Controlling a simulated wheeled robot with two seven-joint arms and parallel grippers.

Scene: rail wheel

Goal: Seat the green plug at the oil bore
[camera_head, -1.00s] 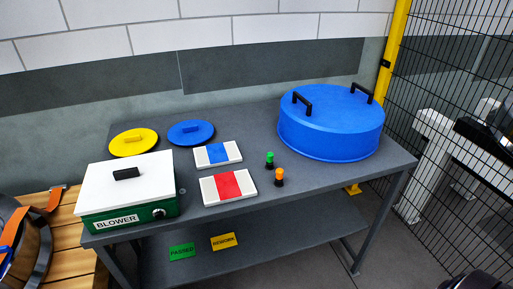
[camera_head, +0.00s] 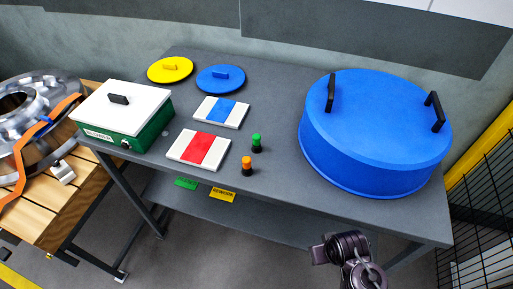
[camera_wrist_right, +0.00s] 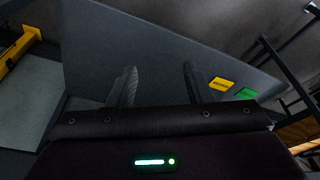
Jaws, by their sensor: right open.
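The green plug (camera_head: 256,142) stands upright on the grey table, with a green top and a dark lower part. An orange plug (camera_head: 247,165) stands just in front of it. At the left, a metal rail wheel (camera_head: 42,115) with an orange strap lies on a wooden pallet; I cannot make out its oil bore. In the right wrist view my right gripper (camera_wrist_right: 158,85) is open and empty, its two fingers apart. In the head view part of my right arm shows at the lower right, below the table's front edge and well away from the plugs. My left gripper is not in view.
A mesh fence (camera_head: 480,240) stands at the right.

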